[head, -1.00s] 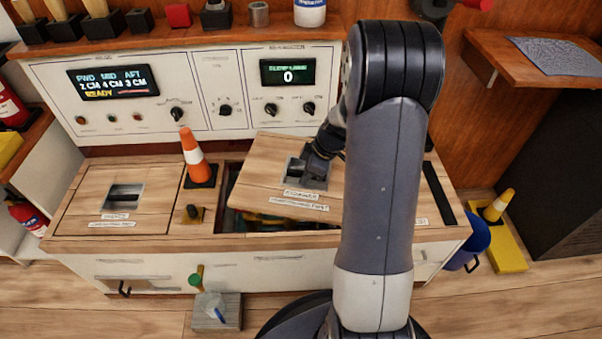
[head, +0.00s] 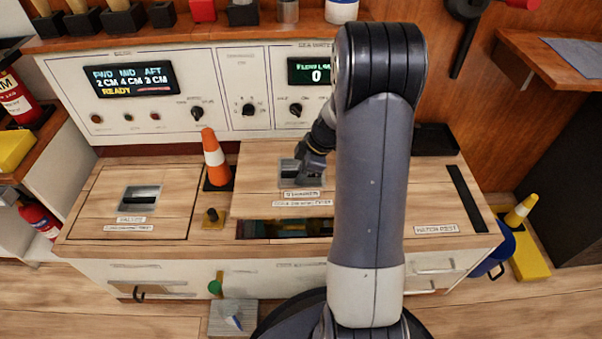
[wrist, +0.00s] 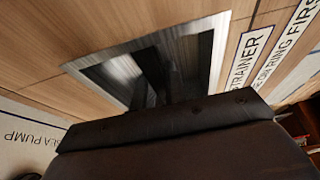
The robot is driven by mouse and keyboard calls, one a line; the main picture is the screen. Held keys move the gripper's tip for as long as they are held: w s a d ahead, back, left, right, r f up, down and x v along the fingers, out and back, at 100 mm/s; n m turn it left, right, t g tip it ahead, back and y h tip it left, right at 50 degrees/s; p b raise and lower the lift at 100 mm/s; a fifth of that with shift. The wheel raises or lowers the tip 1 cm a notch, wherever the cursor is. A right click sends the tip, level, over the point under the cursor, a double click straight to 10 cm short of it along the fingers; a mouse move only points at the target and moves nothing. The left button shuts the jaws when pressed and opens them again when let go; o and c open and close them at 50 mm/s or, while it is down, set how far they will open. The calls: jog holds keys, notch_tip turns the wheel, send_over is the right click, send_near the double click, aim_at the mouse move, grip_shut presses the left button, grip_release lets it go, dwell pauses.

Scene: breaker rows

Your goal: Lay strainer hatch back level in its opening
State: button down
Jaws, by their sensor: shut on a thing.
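The strainer hatch (head: 262,200) is a wooden panel with a recessed metal handle and a white label. In the head view it lies over the back part of its opening (head: 285,230), and a dark gap shows along the front. My gripper (head: 312,163) is shut on the hatch's recessed handle (head: 290,172). My arm hides the right part of the hatch.
A closed valves hatch (head: 140,195) is at left. The hatch rest (head: 436,229) with a black strip is at right. The control panel (head: 180,90) rises behind.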

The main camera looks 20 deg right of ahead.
jog(key=shift+w, duration=0.1)
notch_tip(320, 180, down, 6)
jog(key=b, duration=0.5)
jog(key=shift+r+b, duration=0.15)
jog(key=shift+b, duration=0.2)
jog(key=shift+b, duration=0.4)
dwell(0.5)
jog(key=shift+f+b, duration=2.1)
jog(key=shift+f, duration=0.2)
jog(key=c, duration=1.4)
grip_release()
jog(key=shift+o, duration=0.2)
jog(key=p+v, duration=0.4)
jog(key=v, duration=0.7)
jog(key=shift+p, duration=0.4)
jog(key=shift+f, duration=0.15)
